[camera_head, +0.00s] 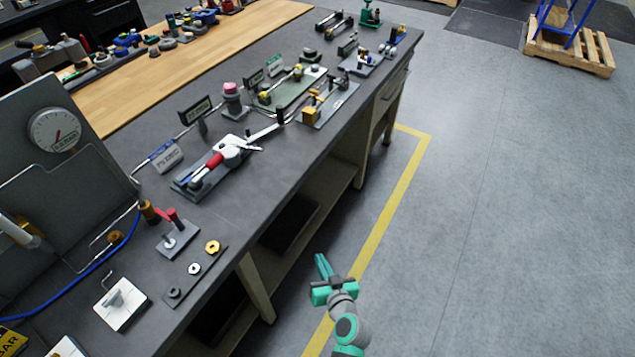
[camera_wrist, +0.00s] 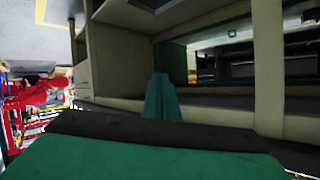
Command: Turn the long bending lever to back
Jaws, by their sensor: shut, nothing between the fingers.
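A device with a white-grey body and a red sleeve (camera_head: 213,162) sits on a grey base plate on the dark bench top. A long grey lever (camera_head: 262,133) runs from its body to the upper right and ends near a black upright grip (camera_head: 280,117). This looks like the long bending lever. My green gripper (camera_head: 322,265) is out over the floor beside the bench's front side, well away from the lever. Its fingers are together and empty. In the wrist view the fingers (camera_wrist: 160,100) point at the bench's underside shelving. The lever is not visible there.
The bench top (camera_head: 225,235) holds other fixtures: a small red-handled lever (camera_head: 176,220), a pressure gauge (camera_head: 55,130), a pink-topped valve (camera_head: 231,100) and a green plate (camera_head: 292,88). The bench's front edge lies between my gripper and the lever. The floor (camera_head: 480,230) at right is clear.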

